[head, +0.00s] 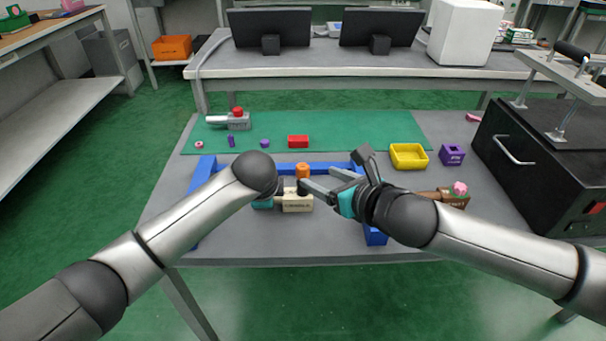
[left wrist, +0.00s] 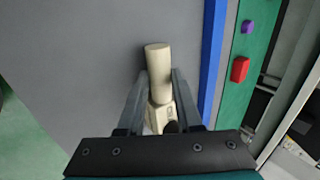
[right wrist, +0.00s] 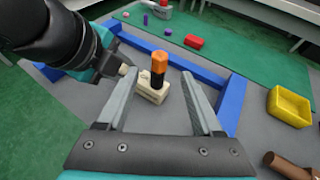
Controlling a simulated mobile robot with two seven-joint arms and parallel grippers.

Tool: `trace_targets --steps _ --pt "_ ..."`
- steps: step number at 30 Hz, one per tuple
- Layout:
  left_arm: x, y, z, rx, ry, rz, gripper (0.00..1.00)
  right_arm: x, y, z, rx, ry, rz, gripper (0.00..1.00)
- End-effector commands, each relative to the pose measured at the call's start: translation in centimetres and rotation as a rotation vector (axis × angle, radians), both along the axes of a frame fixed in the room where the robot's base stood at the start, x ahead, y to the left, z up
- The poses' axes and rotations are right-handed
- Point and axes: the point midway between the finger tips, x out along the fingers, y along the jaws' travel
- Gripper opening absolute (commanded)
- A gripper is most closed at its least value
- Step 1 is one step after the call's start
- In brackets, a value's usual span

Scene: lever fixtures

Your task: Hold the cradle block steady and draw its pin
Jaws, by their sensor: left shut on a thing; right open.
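The cream cradle block (head: 297,203) lies on the grey table inside a blue frame. My left gripper (left wrist: 158,88) is shut on the block's round cream handle (left wrist: 158,62), with a finger on each side. The pin (right wrist: 158,66) has an orange head and a black shaft and stands upright in the block. Its orange head also shows in the head view (head: 303,170). My right gripper (head: 318,180) is open and empty, close to the pin on the right. In the right wrist view the pin shows between the open fingers, apart from both.
The blue frame (right wrist: 236,105) borders the block. A yellow tray (head: 409,157), a purple block (head: 452,154) and a black box (head: 535,160) stand to the right. A green mat (head: 350,127) behind carries a red block (head: 298,141) and small purple parts.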

Motion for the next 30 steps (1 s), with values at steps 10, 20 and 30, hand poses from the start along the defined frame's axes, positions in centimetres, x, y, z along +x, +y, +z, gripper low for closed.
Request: trace_targets --steps 10,20,30 --pt "0.0 0.0 -0.1 0.0 0.001 0.0 0.0 3.6 2.2 -1.7 0.004 0.002 -0.002 0.68" --pt "0.0 0.0 0.0 0.0 0.001 0.0 0.0 7.1 4.2 -3.4 0.005 0.003 -0.002 0.68" --pt "0.0 0.0 -0.1 0.0 0.001 0.0 0.0 9.0 5.3 -4.3 0.004 0.002 -0.002 0.68"
